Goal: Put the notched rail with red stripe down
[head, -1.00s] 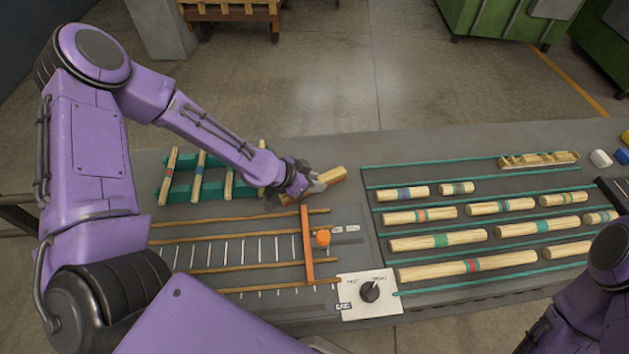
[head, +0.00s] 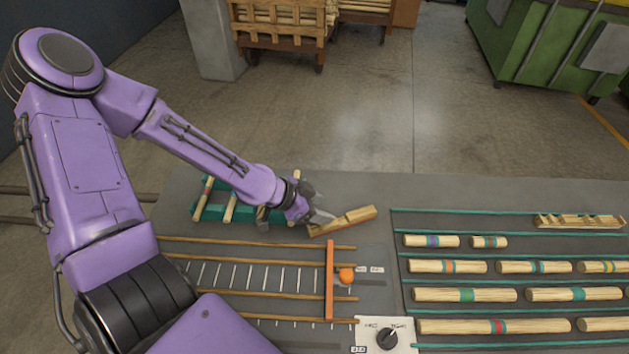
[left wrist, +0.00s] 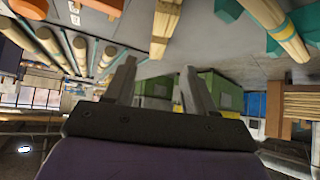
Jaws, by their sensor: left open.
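The notched rail (head: 345,220) is a pale wooden bar with a step cut in its top and a reddish line low on its near side. It lies slantwise on the grey table, right of my left gripper (head: 322,211). That gripper is open, its fingertips close to the rail's left end. In the left wrist view the gripper (left wrist: 158,78) shows two spread fingers with nothing between them. A pale wooden bar, apparently the rail (left wrist: 164,25), shows beyond the tips and apart from them. My right gripper is out of view.
A teal rack (head: 270,215) with striped rods stands left of the rail. In front lies a slatted frame with an orange crossbar (head: 330,280) and an orange knob (head: 347,275). Striped dowels (head: 465,295) lie in rows at right, near another notched piece (head: 580,221). Bare table lies behind the rail.

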